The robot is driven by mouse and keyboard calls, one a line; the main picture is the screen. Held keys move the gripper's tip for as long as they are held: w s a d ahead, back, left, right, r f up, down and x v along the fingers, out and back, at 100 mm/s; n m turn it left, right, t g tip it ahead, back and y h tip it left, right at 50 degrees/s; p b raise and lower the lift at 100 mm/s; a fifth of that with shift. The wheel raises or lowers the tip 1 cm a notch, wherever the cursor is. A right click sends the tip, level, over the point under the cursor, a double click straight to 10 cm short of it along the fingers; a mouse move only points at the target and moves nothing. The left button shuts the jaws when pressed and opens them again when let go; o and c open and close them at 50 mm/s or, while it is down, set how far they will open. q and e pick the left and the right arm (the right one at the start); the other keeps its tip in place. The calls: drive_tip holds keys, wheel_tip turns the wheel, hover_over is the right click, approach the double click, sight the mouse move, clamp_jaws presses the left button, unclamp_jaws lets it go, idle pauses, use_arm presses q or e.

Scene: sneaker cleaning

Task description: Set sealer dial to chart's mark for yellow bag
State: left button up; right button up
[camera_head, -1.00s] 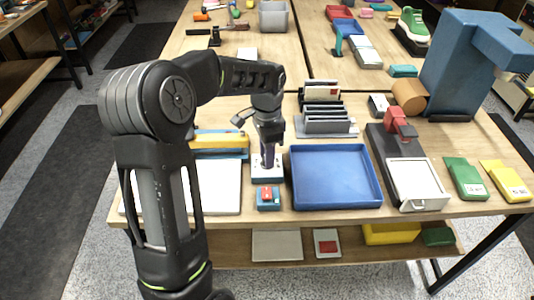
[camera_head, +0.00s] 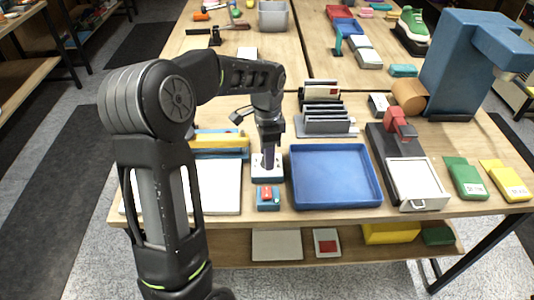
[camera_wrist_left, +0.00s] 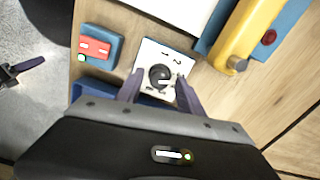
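A dial box with a white face and a round black knob (camera_wrist_left: 160,76) stands near the table's front edge; it also shows in the head view (camera_head: 267,172). My left gripper (camera_wrist_left: 160,80) points down over it. Its two fingers stand on either side of the knob, with a visible gap on each side. A yellow and blue device (camera_head: 220,145), perhaps the sealer, lies behind the white board. A yellow bag-like packet (camera_head: 507,181) lies at the far right. I cannot pick out the chart. A dark gripper shape, apparently my right one (camera_wrist_left: 22,70), shows over the floor.
A small blue box with a red top (camera_head: 268,198) sits in front of the dial box. A blue tray (camera_head: 336,201) stands close on the right, a white board (camera_head: 219,196) on the left. A grey rack (camera_head: 326,126) stands behind the tray. A green packet (camera_head: 465,178) lies beside the yellow one.

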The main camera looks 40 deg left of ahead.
use_arm(q)
drive_tip(key=shift+o, duration=0.2)
wheel_tip(320, 180, up, 8)
drive_tip(key=shift+f+b, duration=0.1)
drive_tip(key=shift+b, duration=0.2)
idle(0.6)
